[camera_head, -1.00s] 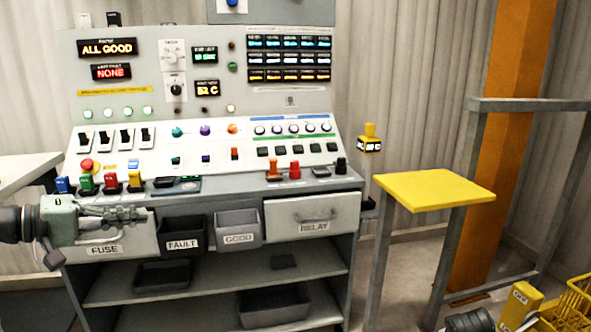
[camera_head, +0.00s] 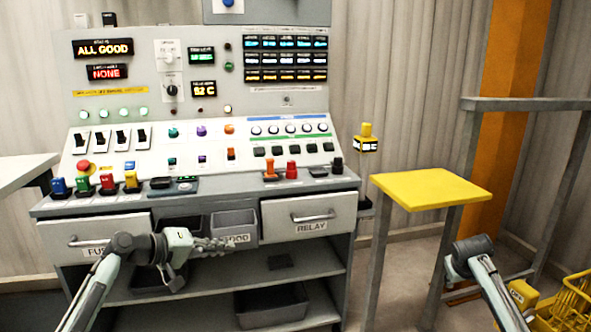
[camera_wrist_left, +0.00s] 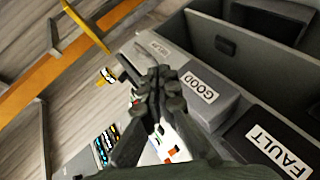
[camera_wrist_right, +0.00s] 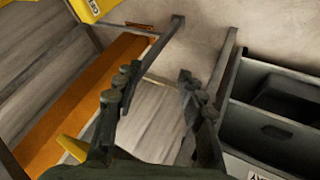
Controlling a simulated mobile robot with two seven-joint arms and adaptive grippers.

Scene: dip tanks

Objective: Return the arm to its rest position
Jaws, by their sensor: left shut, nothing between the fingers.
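My left gripper (camera_head: 228,244) is in front of the console, before the grey bins below the worktop. Its fingers are together and empty, pointing right; they also show closed in the left wrist view (camera_wrist_left: 158,85). My left arm comes in from the lower left and hides part of the FUSE drawer (camera_head: 70,236) and FAULT bin. My right arm reaches in at the lower right, near the yellow-topped stand; its fingers are not clear there. In the right wrist view my right gripper (camera_wrist_right: 160,76) has its fingers apart with nothing between them.
The GOOD bin (camera_head: 236,218) is close behind the left gripper. The RELAY drawer (camera_head: 285,215) looks shut, to its right. The yellow-topped stand (camera_head: 430,188) and a yellow basket (camera_head: 575,300) are at the right. Bare floor shows between console and stand.

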